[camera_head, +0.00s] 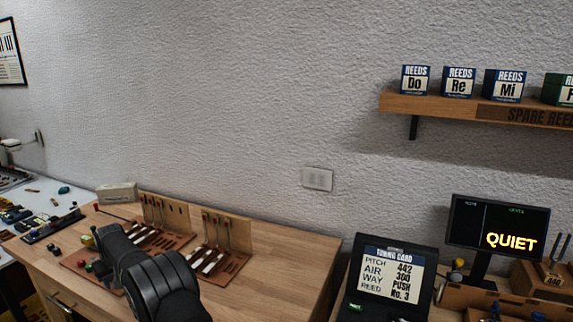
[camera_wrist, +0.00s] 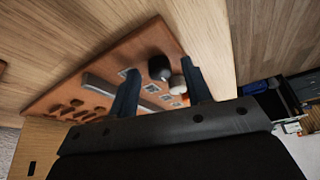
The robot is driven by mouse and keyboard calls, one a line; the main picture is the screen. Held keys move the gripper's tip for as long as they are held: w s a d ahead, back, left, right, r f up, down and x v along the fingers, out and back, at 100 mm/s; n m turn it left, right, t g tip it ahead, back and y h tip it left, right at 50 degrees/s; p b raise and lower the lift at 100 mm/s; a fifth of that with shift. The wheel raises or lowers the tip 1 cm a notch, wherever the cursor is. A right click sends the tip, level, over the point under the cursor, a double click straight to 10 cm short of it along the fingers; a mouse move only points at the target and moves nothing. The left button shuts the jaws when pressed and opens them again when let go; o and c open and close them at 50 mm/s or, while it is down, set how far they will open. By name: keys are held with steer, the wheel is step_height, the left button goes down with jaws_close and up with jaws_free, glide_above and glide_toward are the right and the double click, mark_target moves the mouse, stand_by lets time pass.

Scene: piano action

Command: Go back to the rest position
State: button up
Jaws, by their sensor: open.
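My gripper (camera_wrist: 160,82) shows in the wrist view with its two dark blue fingers apart. No object is seen held between them. It is above a reddish-brown board (camera_wrist: 115,58) that lies on the wooden bench. A black round knob (camera_wrist: 159,67) and a white round knob (camera_wrist: 177,84) on the board are near the right finger. In the head view, my black arm reaches over the bench (camera_head: 275,265) at lower left, and the fingers are hidden there.
Two key-action stands (camera_head: 165,225) (camera_head: 225,235) stand close behind my arm. A small box (camera_head: 117,192) is at the bench's back left. A tuning card (camera_head: 391,275), a screen reading QUIET (camera_head: 500,226) and a shelf (camera_head: 440,104) with reed boxes are at right. The bench's right part is clear.

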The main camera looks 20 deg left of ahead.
steer(key=n, duration=0.1)
steer(key=n+g, duration=0.1)
steer(key=n, duration=0.3)
steer(key=shift+w+g, duration=0.25)
steer(key=shift+g, duration=0.15)
steer(key=shift+v, duration=2.05)
